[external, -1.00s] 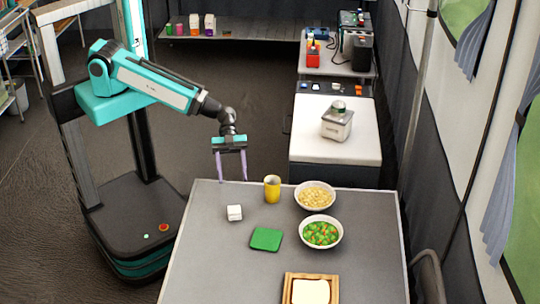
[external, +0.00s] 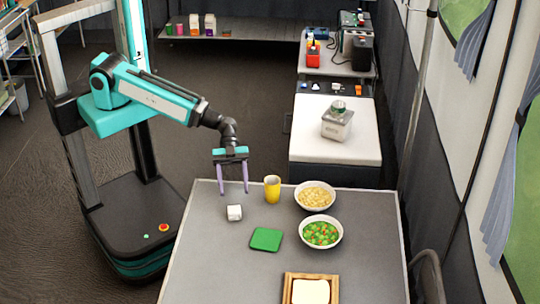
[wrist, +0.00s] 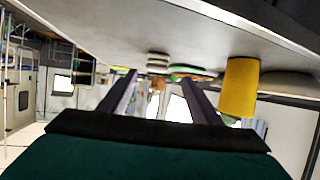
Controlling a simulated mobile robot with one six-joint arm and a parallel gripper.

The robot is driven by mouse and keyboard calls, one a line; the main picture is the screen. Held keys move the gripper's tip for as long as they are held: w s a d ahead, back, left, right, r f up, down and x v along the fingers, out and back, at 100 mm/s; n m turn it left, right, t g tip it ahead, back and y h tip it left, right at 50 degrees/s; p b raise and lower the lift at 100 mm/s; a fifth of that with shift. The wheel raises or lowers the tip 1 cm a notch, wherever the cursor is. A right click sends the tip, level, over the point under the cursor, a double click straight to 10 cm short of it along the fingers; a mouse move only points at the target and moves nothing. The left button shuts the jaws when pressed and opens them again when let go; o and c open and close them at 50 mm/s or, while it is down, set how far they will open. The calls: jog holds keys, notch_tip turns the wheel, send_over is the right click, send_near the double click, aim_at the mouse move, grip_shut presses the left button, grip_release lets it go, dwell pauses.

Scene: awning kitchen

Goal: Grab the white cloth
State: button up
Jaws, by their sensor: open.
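The white cloth (external: 234,212) is a small, folded, block-like white piece on the grey table (external: 205,262), near its back left part. My gripper (external: 234,192) points down with its two purple fingers apart and empty. In the external view its tips appear just behind and above the white cloth, not touching it. In the wrist view the gripper fingers (wrist: 159,80) also stand apart with nothing held. That view is upside down, with the table along the top. I cannot surely pick out the white cloth there.
A yellow cup (external: 272,189) stands right of my gripper; it also shows in the wrist view (wrist: 239,87). A green cloth (external: 266,239), a bowl of pale food (external: 315,196), a bowl of vegetables (external: 320,232) and a wooden tray (external: 288,292) lie farther right and forward.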

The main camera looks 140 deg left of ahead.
aim_at(234, 207)
jog(key=shift+b+x, duration=1.1)
jog(key=shift+x, duration=0.75)
jog(key=shift+d+p+x, duration=0.2)
jog(key=shift+p+x, duration=0.95)
jog(key=shift+x, duration=1.45)
jog(key=shift+s+f, duration=0.15)
jog(key=shift+s, duration=0.05)
jog(key=c, duration=1.1)
jog(key=shift+r+b, duration=1.05)
jog(key=shift+r, duration=4)
